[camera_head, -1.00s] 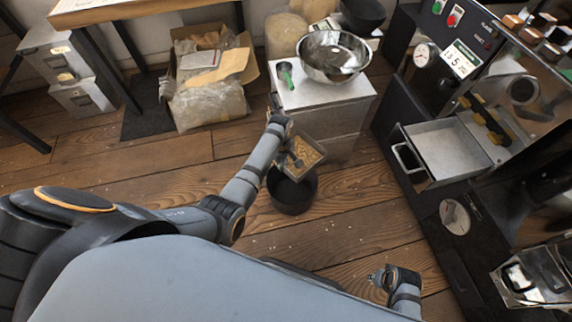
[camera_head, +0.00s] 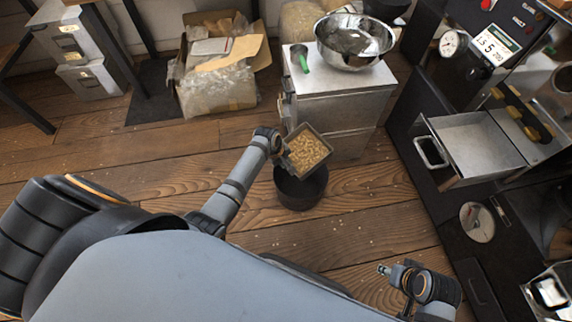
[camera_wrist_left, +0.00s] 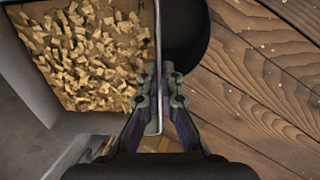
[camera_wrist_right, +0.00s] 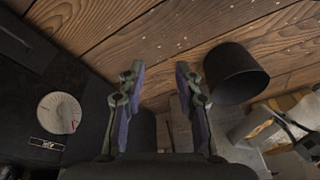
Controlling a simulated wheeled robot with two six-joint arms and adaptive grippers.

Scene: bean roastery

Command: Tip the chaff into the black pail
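A metal drawer of pale chaff flakes (camera_head: 307,152) hangs from my left gripper (camera_head: 279,146), above the far part of the black pail (camera_head: 297,192) on the floor. In the left wrist view the gripper (camera_wrist_left: 166,88) is shut on the drawer's wire handle (camera_wrist_left: 158,45). The chaff (camera_wrist_left: 85,48) lies inside the drawer, and the pail's dark rim (camera_wrist_left: 205,40) shows just beside it. My right gripper (camera_wrist_right: 160,85) is open and empty. In the head view it (camera_head: 385,270) is low at the lower right, apart from the pail, which its wrist view also shows (camera_wrist_right: 236,74).
A steel cabinet (camera_head: 335,110) with a metal bowl (camera_head: 354,42) and green-handled scoop (camera_head: 301,60) stands close behind the pail. The roaster with an open tray (camera_head: 475,145) is at right. A cardboard box (camera_head: 215,85) is at back left. Scattered flakes dot the wooden floor.

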